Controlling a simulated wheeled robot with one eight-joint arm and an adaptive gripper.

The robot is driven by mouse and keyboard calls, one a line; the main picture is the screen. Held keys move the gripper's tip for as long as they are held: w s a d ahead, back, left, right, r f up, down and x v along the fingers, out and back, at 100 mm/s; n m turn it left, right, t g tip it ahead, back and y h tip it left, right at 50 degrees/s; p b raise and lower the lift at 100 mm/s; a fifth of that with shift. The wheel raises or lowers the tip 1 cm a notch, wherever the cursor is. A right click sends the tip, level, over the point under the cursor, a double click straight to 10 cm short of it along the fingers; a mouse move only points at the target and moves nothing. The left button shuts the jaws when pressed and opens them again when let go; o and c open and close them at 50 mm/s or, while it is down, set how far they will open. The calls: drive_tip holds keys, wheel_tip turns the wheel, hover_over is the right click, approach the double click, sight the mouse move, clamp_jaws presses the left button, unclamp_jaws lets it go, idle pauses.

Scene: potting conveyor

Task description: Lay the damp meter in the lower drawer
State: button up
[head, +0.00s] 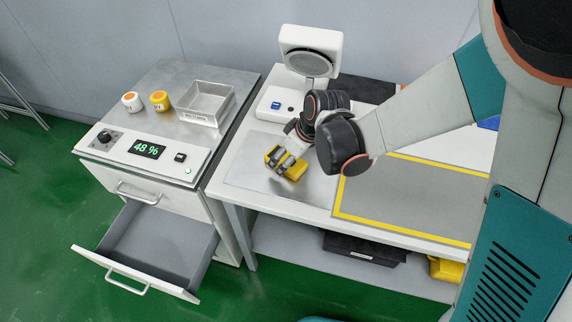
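A yellow and dark block-shaped thing, which looks like the damp meter (296,172), is at the grey metal plate on the bench in the head view. My gripper (282,163) is right at it, pointing down and left, with its fingers across the yellow body. Whether the fingers are closed tight on it, and whether it touches the plate, I cannot tell. The lower drawer (150,242) of the cabinet at the left is pulled out, and its visible grey inside is empty. The upper drawer (150,190) is shut.
A white device (311,52) stands behind my gripper. A yellow-edged grey mat (400,203) lies to the right. The bench edge lies between plate and drawer.

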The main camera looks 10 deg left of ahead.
drive_tip(key=shift+a+f, duration=0.1)
drive_tip(key=shift+f, duration=0.2)
drive_tip(key=shift+r, duration=0.1)
drive_tip(key=c, duration=1.3)
